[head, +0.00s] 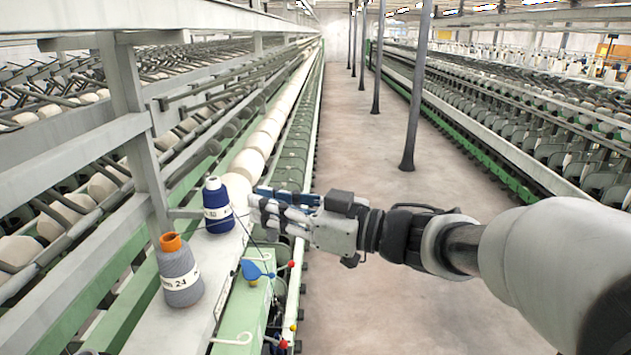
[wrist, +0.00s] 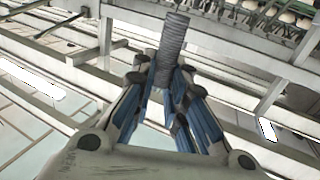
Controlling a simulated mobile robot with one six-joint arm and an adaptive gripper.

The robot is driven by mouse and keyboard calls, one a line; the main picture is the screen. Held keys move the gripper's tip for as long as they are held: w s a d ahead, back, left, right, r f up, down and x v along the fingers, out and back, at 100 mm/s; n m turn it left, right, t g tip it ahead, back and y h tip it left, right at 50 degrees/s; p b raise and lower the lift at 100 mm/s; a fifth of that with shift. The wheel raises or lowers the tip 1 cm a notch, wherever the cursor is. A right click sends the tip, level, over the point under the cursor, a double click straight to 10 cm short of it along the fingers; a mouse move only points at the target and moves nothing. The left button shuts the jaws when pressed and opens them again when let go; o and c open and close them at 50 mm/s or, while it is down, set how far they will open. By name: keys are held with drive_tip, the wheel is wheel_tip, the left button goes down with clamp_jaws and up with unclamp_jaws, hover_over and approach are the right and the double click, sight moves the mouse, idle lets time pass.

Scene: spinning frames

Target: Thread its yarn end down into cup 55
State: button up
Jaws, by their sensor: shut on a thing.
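My gripper (head: 262,205) reaches in from the right over the green-edged rail, just right of a dark blue yarn cone (head: 217,207). In the wrist view, its blue-padded fingers (wrist: 163,78) are closed around a grey ribbed, rod-like piece (wrist: 173,38) that sticks out past the fingertips. I cannot tell for sure that this is the yarn end. In the head view my fingers hide the held piece. A thin dark strand (head: 243,232) runs down near the fingers. I cannot make out a cup marked 55.
A grey yarn cone (head: 180,270) with an orange top and a label stands on the ledge. Below the gripper are a blue guide piece (head: 252,269), a red ball (head: 291,264) and a white wire hook (head: 233,338).

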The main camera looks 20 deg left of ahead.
drive_tip(key=d+f+b, duration=0.3)
drive_tip(key=d+f, duration=0.1)
drive_tip(key=f, duration=1)
drive_tip(key=d+f+b, duration=0.3)
drive_tip(key=f, duration=1.2)
wheel_tip(320, 180, down, 9)
drive_tip(key=s+a+b, duration=0.3)
drive_tip(key=b, duration=0.5)
drive_tip(key=a+f+b, duration=0.1)
drive_tip(key=a+b, duration=0.1)
drive_tip(key=a, duration=0.5)
drive_tip(key=d, duration=0.2)
drive_tip(key=w+d, duration=0.1)
drive_tip(key=d, duration=0.2)
drive_tip(key=shift+w+d+f, duration=0.2)
drive_tip(key=shift+w+d, duration=0.05)
drive_tip(key=shift+d, duration=0.05)
